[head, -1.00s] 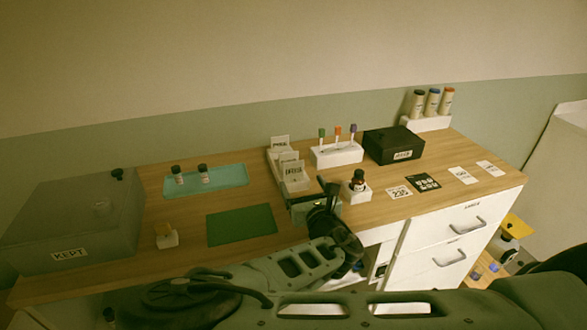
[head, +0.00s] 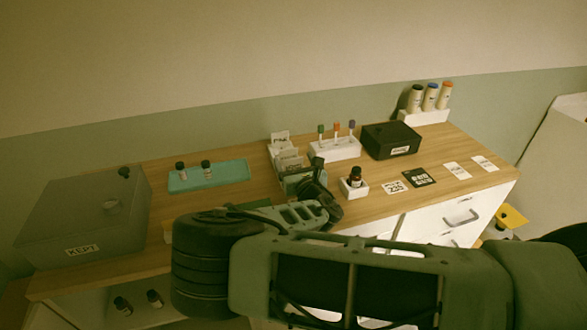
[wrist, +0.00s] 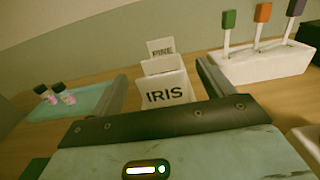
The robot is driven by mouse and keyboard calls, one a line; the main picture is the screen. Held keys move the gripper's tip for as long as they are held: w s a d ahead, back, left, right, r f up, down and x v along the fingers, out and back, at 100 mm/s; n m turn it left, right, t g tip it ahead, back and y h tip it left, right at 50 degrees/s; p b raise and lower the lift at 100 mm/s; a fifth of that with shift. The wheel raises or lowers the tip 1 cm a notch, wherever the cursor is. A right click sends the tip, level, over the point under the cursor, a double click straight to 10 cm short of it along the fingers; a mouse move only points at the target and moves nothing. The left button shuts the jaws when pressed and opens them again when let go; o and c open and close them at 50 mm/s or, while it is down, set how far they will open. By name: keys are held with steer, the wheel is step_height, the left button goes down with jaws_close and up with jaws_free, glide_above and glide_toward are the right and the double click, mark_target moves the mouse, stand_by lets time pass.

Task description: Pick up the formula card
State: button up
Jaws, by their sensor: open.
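A white card lettered IRIS (wrist: 167,94) stands upright in front of a card lettered PINE (wrist: 160,48) in the wrist view. In the head view these cards stand in a pale rack (head: 273,152), partly hidden by my gripper. Which one is the formula card I cannot tell. My gripper (wrist: 163,72) is open and empty, one finger to each side of the IRIS card and apart from it. In the head view my gripper (head: 303,178) is at the rack's front.
A white holder with colored sticks (head: 334,149) stands just right of the rack. A dark bottle (head: 355,177) on a white block, a black box (head: 391,139) and flat cards (head: 420,176) lie further right. A teal tray (head: 236,172) with two vials and a grey KEPT box (head: 75,225) are left.

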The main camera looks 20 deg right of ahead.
steer(key=c, duration=1.1)
steer(key=shift+o, duration=0.2)
steer(key=shift+r, duration=0.1)
